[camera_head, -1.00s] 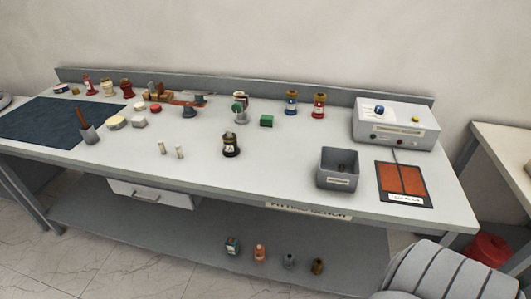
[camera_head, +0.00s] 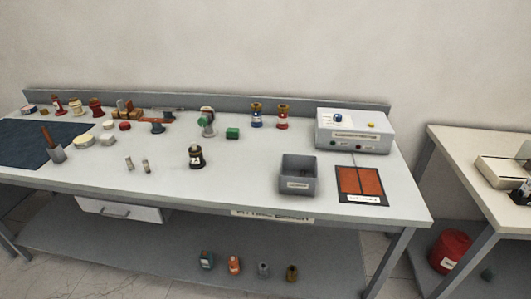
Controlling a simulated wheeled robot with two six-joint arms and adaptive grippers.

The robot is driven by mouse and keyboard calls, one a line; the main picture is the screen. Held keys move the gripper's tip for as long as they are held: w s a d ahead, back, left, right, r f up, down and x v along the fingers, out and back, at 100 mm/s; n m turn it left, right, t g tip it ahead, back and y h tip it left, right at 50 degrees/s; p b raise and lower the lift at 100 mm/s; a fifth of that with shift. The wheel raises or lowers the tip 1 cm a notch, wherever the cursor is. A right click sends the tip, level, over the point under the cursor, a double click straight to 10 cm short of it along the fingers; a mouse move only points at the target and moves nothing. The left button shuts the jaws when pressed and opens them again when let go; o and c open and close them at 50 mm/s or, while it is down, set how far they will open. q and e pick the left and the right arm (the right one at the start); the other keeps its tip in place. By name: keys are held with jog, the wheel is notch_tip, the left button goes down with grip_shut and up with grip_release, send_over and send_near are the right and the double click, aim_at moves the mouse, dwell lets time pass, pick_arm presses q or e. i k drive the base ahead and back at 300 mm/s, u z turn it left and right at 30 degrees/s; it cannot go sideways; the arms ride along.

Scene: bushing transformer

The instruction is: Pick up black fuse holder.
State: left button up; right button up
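A small black holder-like piece with a brass-coloured top and a pale label (camera_head: 196,156) stands upright near the middle of the workbench. It is the closest match to the black fuse holder, but I cannot make out its details for certain. Neither of my grippers is in view.
The workbench (camera_head: 240,182) has clear room around the black piece. A grey bin (camera_head: 298,175), an orange pad (camera_head: 361,183) and a white instrument box (camera_head: 354,131) stand to the right. Blue (camera_head: 257,117) and red (camera_head: 283,118) pieces stand behind. A second table (camera_head: 475,150) is at far right.

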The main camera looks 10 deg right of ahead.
aim_at(197, 162)
jog(key=z, duration=0.75)
jog(key=i, duration=0.4)
